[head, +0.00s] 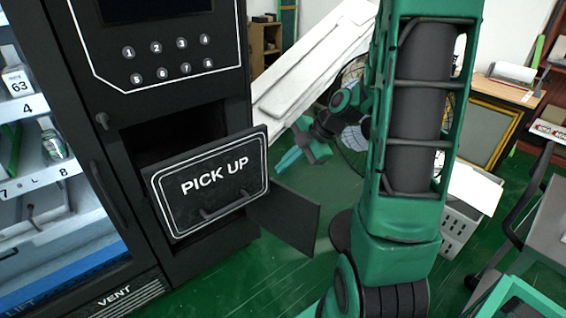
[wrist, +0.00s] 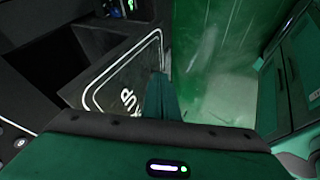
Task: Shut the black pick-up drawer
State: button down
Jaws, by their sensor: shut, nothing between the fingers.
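The black pick-up drawer (head: 222,207) stands out from the lower front of the vending machine, its front panel marked PICK UP and tilted, with a dark opening behind it. A small handle bar shows low on the panel. My gripper (head: 288,162) is shut and empty, just right of the panel's right edge in the head view. In the wrist view, the drawer front (wrist: 112,82) with its white outline fills the left, and my green fingers (wrist: 161,88) overlap its right edge. I cannot tell whether they touch it.
The vending machine (head: 150,85) has a number keypad above the drawer and lit shelves at left. A dark flat panel (head: 285,215) juts out at the drawer's lower right. Green floor (head: 265,280) is clear in front. A grey crate (head: 458,230) and chair stand right.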

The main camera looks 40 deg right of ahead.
aim_at(255, 179)
jog(key=shift+w+a+f, duration=0.5)
jog(key=shift+w+f, duration=0.35)
jog(key=shift+w, duration=0.3)
jog(key=shift+w+a+f, duration=0.45)
jog(key=shift+w+f, duration=0.45)
jog(key=shift+w, duration=0.2)
jog(key=shift+w+a+f, duration=0.5)
jog(key=shift+w+f, duration=0.35)
jog(key=shift+w, duration=0.3)
